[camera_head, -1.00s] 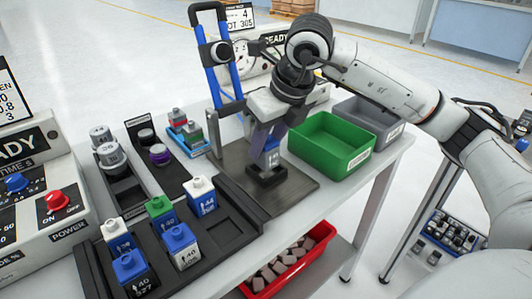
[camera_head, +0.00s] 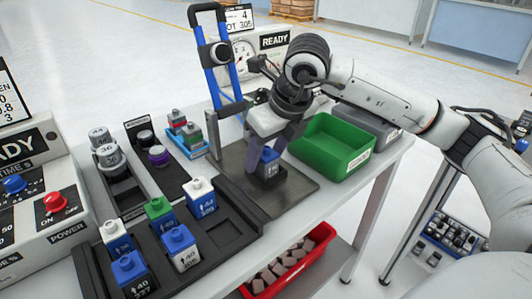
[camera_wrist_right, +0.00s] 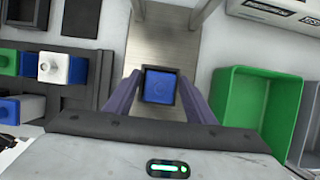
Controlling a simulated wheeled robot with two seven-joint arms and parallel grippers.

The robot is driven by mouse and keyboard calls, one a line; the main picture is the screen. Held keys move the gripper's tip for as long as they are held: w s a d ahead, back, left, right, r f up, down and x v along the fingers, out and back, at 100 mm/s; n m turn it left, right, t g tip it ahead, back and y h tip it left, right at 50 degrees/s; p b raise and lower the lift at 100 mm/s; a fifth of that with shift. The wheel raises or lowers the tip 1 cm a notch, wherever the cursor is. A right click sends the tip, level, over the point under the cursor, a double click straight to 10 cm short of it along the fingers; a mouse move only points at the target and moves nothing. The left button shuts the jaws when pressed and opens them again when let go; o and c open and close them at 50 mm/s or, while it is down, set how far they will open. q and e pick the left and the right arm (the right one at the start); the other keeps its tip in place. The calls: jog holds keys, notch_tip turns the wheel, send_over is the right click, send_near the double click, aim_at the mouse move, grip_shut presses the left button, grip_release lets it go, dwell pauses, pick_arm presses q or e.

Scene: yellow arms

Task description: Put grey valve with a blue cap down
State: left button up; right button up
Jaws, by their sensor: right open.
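The valve with a blue cap (camera_head: 267,163) stands upright in the dark holder on the metal plate (camera_head: 232,168) of the press station. In the right wrist view its blue square top (camera_wrist_right: 160,87) shows inside a dark frame. My right gripper (camera_head: 272,142) is open just above it. In the wrist view the two purple-grey fingers (camera_wrist_right: 161,98) stand on either side of the valve, with a gap visible to each. My left gripper is not in view.
The blue-handled press frame (camera_head: 218,70) rises behind the plate. A green bin (camera_head: 328,158) and a grey bin (camera_head: 385,130) stand to the right. A black tray (camera_head: 236,232) with several capped valves lies at the front left. A red crate (camera_head: 262,284) sits on the lower shelf.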

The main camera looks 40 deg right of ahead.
jog(key=v, duration=1.2)
dwell(0.9)
